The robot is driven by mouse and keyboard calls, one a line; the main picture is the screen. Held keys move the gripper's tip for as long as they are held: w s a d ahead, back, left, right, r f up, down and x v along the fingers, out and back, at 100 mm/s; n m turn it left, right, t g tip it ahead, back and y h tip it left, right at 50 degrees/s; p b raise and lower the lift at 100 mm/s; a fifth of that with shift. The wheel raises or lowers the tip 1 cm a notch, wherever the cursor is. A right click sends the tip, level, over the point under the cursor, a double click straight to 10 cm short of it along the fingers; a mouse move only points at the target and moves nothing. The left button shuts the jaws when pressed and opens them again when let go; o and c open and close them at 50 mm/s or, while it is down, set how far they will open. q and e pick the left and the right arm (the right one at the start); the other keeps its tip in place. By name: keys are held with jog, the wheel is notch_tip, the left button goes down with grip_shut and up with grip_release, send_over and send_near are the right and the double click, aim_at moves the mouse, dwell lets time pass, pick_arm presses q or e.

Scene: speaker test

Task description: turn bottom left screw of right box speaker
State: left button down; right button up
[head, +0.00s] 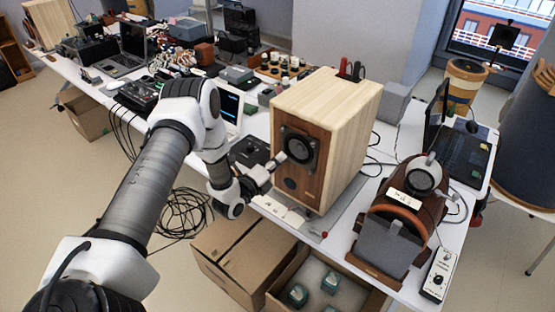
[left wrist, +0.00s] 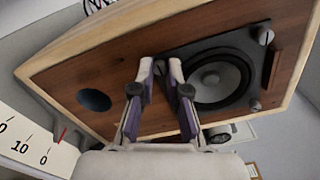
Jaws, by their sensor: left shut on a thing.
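The right box speaker (head: 335,110) is a light wood box with a darker brown front, standing on the table. Its black round driver (head: 300,147) sits on a square plate above a dark round port (head: 290,183). My left gripper (head: 275,161) reaches the plate's lower left corner. In the left wrist view, the front lies sideways, with the port (left wrist: 93,100) left of the driver (left wrist: 215,80). My left gripper (left wrist: 161,68) is shut on the bottom left screw, which its fingers mostly hide. Other screws (left wrist: 265,36) show at the plate's corners. My right gripper is out of view.
A brown device with a handle (head: 405,205) stands right of the speaker on the white table (head: 458,235). A laptop (head: 468,140) is behind it. Several electronics crowd the table to the left. Cardboard boxes (head: 232,252) stand on the floor below.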

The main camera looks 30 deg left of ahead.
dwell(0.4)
pick_arm(q)
jog(key=c, duration=1.2)
grip_release()
jog(key=s, duration=1.2)
jog(key=shift+a, duration=0.4)
